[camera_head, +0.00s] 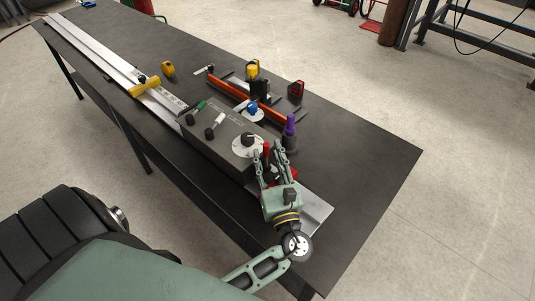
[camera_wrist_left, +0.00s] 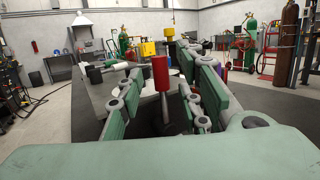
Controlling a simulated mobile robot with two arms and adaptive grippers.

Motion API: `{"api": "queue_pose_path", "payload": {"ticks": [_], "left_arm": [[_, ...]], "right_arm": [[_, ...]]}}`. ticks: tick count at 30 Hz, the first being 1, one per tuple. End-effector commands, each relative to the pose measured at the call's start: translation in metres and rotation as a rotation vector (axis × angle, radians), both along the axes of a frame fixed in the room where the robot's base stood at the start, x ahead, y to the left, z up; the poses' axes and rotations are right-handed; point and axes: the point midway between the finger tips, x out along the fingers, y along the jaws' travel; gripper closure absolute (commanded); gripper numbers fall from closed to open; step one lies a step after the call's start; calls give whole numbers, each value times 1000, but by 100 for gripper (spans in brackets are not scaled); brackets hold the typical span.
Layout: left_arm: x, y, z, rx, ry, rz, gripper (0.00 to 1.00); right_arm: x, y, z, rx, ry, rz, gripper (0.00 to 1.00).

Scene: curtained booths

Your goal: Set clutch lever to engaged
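I cannot read which lever is the clutch. My left gripper (camera_head: 272,150) is open at that end, and in the left wrist view its fingers (camera_wrist_left: 163,85) are on both sides of the red handle, apparently without touching it. My right gripper is out of view.
A long metal rail (camera_head: 100,50) with a yellow piece (camera_head: 144,86) runs along the table (camera_head: 350,160). An orange bar (camera_head: 240,93), a purple-handled tool (camera_head: 291,124) and a red-and-black item (camera_head: 296,89) lie behind the box. The table's right part is clear.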

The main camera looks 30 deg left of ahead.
Motion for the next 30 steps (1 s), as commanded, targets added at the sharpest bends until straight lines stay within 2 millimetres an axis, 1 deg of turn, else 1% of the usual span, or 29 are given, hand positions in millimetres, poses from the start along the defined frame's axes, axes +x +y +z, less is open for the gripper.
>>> {"api": "queue_pose_path", "payload": {"ticks": [9,15,21,30], "left_arm": [[-42,-49,-14,-3,3,-2,67],[-63,-72,-20,-2,1,-1,67],[-71,-81,-22,-1,-1,0,67],[-72,-81,-22,-1,-1,0,67]], "right_arm": [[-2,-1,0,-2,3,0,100],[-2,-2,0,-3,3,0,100],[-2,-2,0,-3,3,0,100],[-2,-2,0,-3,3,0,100]]}}
